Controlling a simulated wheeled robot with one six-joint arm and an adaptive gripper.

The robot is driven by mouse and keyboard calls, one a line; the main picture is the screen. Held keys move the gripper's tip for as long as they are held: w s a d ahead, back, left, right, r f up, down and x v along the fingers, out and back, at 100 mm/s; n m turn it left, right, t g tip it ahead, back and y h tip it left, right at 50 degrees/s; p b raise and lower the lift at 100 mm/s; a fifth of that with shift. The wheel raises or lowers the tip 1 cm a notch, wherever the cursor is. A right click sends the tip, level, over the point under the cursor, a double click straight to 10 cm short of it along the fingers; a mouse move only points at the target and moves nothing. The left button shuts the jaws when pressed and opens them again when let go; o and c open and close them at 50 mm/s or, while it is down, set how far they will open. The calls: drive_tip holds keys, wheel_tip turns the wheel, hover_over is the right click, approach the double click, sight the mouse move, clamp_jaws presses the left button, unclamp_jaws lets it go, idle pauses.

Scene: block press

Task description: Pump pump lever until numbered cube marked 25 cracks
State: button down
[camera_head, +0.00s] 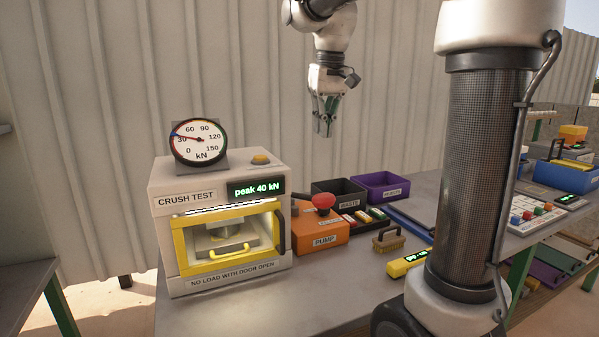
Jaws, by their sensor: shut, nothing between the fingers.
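The crush test press (180,240) stands at the left of the bench. Its yellow-framed window door (178,256) looks shut, and grey metal plates show behind it. I cannot make out a numbered cube there. The dial (200,139) needle points near 30, and the green display (257,188) reads "peak 40 kN". The orange pump (324,240) stands to the right of the press. The pump lever's red knob (323,201) shows above it. My gripper (326,130) is shut and empty, pointing down, high above the pump and apart from the lever.
A black waste bin (338,189) and a purple bin (380,184) stand behind the pump. A brush (388,240) and a yellow device (407,263) lie to its right. My column covers part of the bench. The air around my gripper is clear.

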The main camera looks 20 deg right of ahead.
drive_tip(key=shift+f, duration=0.1)
drive_tip(key=f, duration=1.2)
drive_tip(key=shift+w, duration=0.3)
drive_tip(key=shift+s+a+f, duration=0.1)
drive_tip(key=shift+s+f, duration=0.15)
drive_tip(key=shift+f, duration=0.55)
drive_tip(key=s+f, duration=0.3)
drive_tip(key=f, duration=0.6)
drive_tip(key=shift+s+f, duration=0.15)
drive_tip(key=shift+s, duration=0.1)
